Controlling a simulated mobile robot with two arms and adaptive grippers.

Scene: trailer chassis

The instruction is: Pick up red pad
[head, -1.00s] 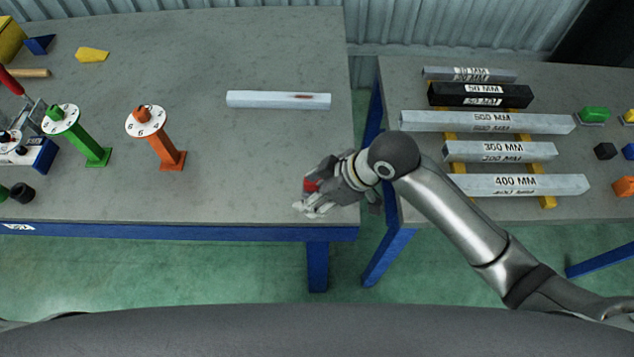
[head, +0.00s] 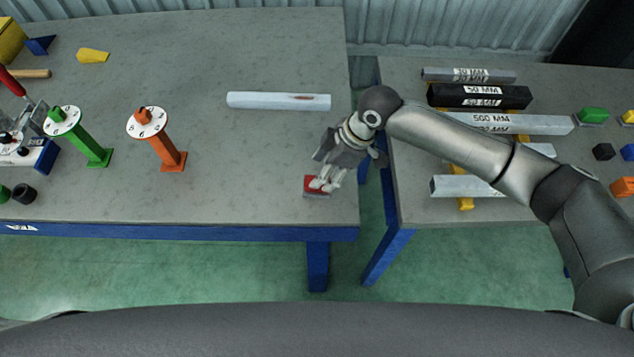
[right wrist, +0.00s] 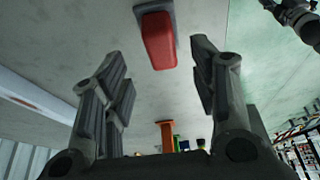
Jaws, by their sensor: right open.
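The red pad (head: 314,185) lies on a small grey base near the front right corner of the left table. My right gripper (head: 325,186) is just above it, pointing down and toward the front, and partly covers it in the head view. In the right wrist view the red pad (right wrist: 159,40) shows ahead of the fingertips, roughly midway between the two fingers. My right gripper (right wrist: 155,55) is open and empty there. My left gripper is not in view.
A grey bar with a reddish mark (head: 278,101) lies behind the gripper. Orange (head: 160,140) and green (head: 80,137) dial stands are to the left. The right table holds labelled bars (head: 480,96) and coloured blocks. A gap separates the tables.

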